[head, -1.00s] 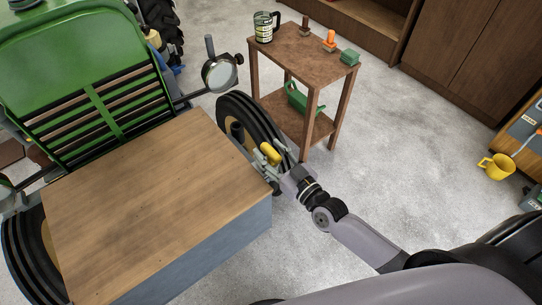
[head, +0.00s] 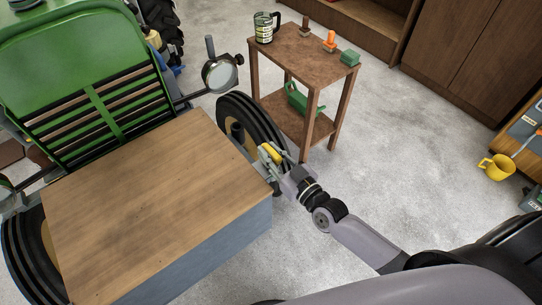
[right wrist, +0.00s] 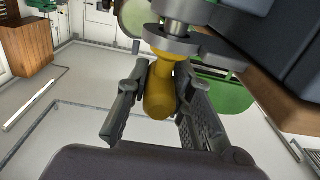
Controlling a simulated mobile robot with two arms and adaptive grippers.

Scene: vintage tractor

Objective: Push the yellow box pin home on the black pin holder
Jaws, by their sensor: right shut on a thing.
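The yellow box pin (right wrist: 159,91) stands between the two fingers of my right gripper (right wrist: 152,100) in the right wrist view, and the gripper is shut on it. Its upper end meets a grey, rounded plate-like part (right wrist: 184,43), possibly the pin holder; how deep the pin sits cannot be seen. In the head view the yellow pin (head: 270,152) shows beside the wooden box's right corner, partly covered by my right gripper (head: 272,160). My left gripper is out of view.
The wooden-topped box (head: 140,215) fills the left front, close to my right gripper. A tractor wheel (head: 257,122) is just behind it. A brown side table (head: 303,52) with a mug and small parts stands beyond. Grey floor (head: 400,180) is clear to the right.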

